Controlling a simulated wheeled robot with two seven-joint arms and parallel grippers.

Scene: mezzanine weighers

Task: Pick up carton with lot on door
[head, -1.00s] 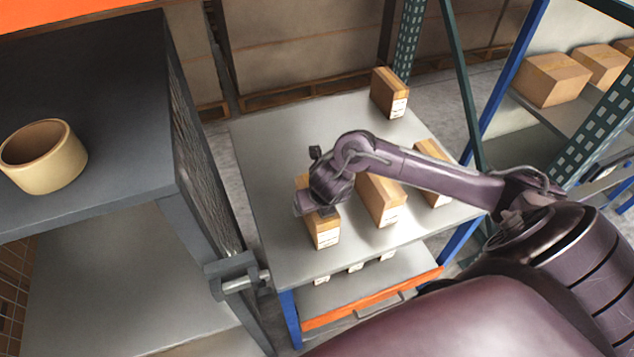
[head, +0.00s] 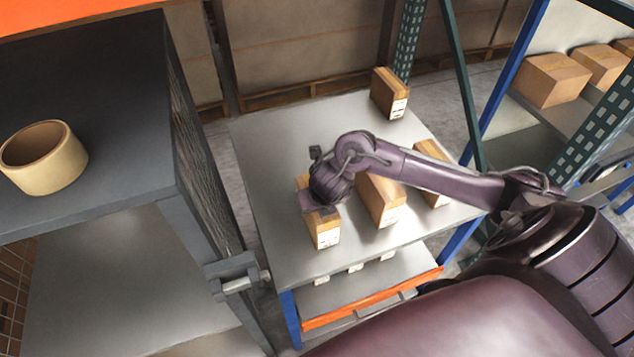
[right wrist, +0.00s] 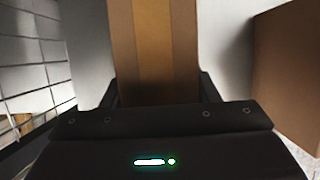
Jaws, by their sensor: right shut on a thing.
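My right gripper (head: 318,207) is over the left front carton (head: 326,233) on the metal table (head: 270,170). It is shut on this carton, which stands upright with a white label on its front face. In the right wrist view the carton (right wrist: 167,50), with a lighter tape strip, sits between the two dark fingers (right wrist: 158,92). Other labelled cartons stand to the right: a middle carton (head: 380,203), a right carton (head: 430,165) partly behind my arm, and a back carton (head: 388,92). The label print is too small to read. My left gripper is not in view.
A dark cabinet (head: 85,100) with a roll of tape (head: 42,157) on top stands close on the left. An open mesh door edge (head: 200,165) is beside the table. A rack post (head: 465,100) and shelf cartons (head: 550,80) are on the right.

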